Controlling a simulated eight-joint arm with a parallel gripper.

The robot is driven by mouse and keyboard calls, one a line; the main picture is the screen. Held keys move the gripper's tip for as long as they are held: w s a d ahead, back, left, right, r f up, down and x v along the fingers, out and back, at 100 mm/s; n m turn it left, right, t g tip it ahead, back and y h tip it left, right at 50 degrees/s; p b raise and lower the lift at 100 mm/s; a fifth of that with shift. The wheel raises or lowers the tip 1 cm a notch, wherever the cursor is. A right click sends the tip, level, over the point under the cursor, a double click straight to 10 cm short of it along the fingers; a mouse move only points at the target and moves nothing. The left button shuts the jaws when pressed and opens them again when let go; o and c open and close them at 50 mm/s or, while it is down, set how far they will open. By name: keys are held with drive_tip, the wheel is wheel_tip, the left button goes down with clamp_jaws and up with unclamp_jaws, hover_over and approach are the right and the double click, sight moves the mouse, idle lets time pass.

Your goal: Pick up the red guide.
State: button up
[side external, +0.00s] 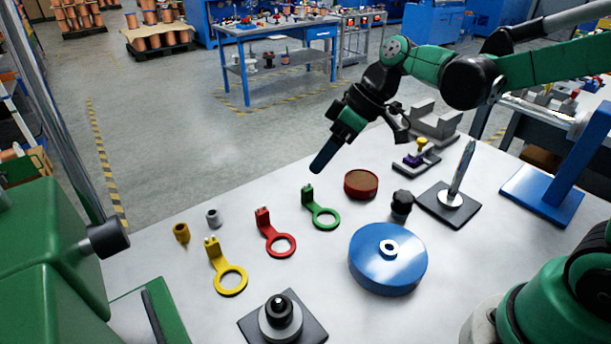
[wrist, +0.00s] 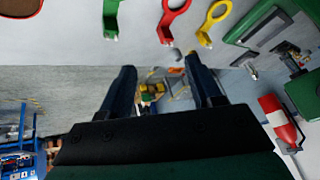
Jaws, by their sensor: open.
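The red guide (side external: 282,246), a ring with an upright tab, lies on the white table between the yellow guide (side external: 230,281) and the green guide (side external: 325,218). In the wrist view the red guide (wrist: 167,27) shows at the top, upside down, beyond the fingertips. The green guide (wrist: 111,25) is to its left there and the yellow guide (wrist: 205,35) to its right. My gripper (side external: 321,161) is above the table's far edge, up and to the right of the red guide and apart from it. In the wrist view my gripper (wrist: 160,78) has its two dark fingers apart with nothing between them.
A brown round tin (side external: 361,184), a black knob (side external: 402,204) and a large blue pulley (side external: 388,259) stand right of the guides. A dark stand (side external: 283,322) is at the front. Small brass (side external: 181,233) and grey (side external: 214,218) cylinders sit at the left.

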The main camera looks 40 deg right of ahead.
drive_tip(key=w+a+f+n+g+y, duration=0.2)
drive_tip(key=w+f+n+y, duration=0.1)
drive_tip(key=w+n+y, duration=0.15)
drive_tip(key=n+g+y, duration=0.1)
drive_tip(key=n+y, duration=0.2)
drive_tip(key=n, duration=0.3)
approach(263, 210)
drive_tip(key=shift+w+x, duration=0.2)
drive_tip(key=shift+x, duration=1.05)
drive_tip(key=shift+f+n+g, duration=0.1)
drive_tip(key=shift+n+g, duration=0.2)
drive_tip(key=shift+n, duration=0.05)
drive_tip(key=shift+a+f, duration=0.15)
drive_tip(key=shift+a, duration=0.05)
drive_tip(key=shift+x, duration=2.7)
clamp_jaws()
